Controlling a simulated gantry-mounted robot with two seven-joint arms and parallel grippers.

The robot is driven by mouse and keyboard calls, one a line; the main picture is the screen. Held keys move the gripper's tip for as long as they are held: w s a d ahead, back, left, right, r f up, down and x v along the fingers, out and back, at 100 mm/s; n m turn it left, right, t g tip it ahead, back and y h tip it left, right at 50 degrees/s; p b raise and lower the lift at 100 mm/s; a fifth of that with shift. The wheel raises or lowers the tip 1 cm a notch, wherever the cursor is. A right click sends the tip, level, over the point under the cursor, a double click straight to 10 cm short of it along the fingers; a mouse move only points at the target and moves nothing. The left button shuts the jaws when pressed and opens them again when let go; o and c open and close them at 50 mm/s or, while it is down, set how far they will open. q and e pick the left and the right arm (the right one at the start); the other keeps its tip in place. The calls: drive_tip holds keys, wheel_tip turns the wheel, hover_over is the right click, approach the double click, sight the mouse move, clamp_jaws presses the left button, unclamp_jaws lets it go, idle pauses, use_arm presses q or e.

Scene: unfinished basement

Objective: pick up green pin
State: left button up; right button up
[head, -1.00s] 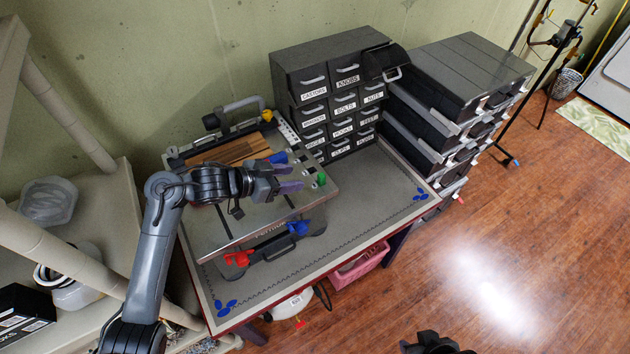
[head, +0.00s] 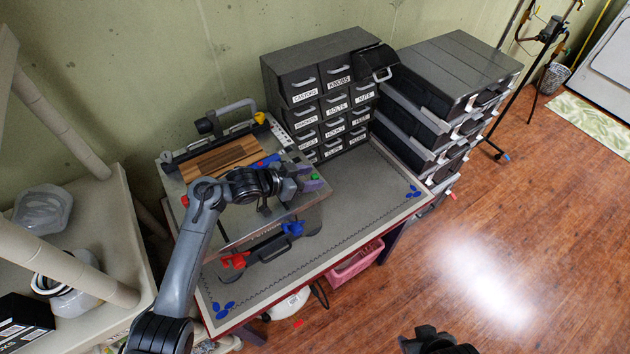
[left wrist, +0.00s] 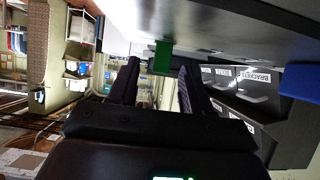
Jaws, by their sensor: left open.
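The green pin (head: 315,177) is a small green piece at the right edge of the metal plate of the workbench jig (head: 230,235). My left gripper (head: 311,178) is at that edge, open, with its purple-grey fingers around the pin in the head view. In the left wrist view the green pin (left wrist: 163,57) shows between the two spread finger ends (left wrist: 158,75), hanging below the plate's edge. I cannot tell whether a finger touches it. My right gripper (head: 436,342) is only a dark shape at the bottom edge, and its fingers are unclear.
A blue piece (head: 264,161) lies on the plate behind my left wrist. Red (head: 234,261) and blue (head: 292,229) clamps sit at the jig's front. Labelled drawers (head: 322,95) stand behind, with dark bins (head: 440,105) to the right. The bench mat (head: 365,195) right of the jig is clear.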

use_arm(q)
clamp_jaws()
drive_tip(key=shift+r, duration=0.1)
idle(0.3)
